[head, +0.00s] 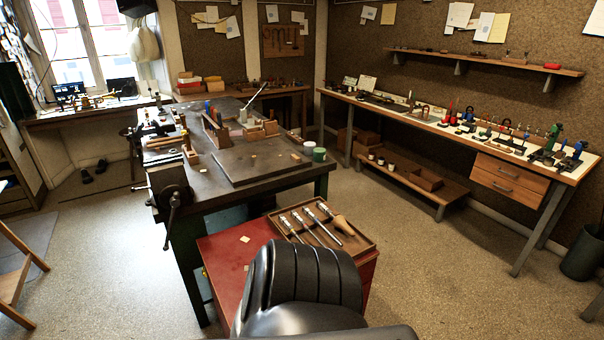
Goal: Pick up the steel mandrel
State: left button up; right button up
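Several slim steel rod-like tools (316,225) lie side by side in a shallow wooden tray (364,249). One piece beside them has a pale wooden handle (343,225). The steel mandrel may be among these rods, but I cannot tell which one it is at this size. The tray sits on a red cabinet (224,252) in the lower middle of the head view. Neither of my grippers shows in this view.
A black ribbed, seat-like form (305,277) stands in front of the red cabinet and hides part of it. Behind is a dark workbench (255,163) with a vise (170,190). A long bench (440,125) with tools runs along the right wall. Floor (450,270) at right is clear.

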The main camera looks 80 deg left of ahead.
aim_at(289, 228)
jog(key=i, duration=1.25)
jog(key=u, duration=2.65)
jog(key=i, duration=0.5)
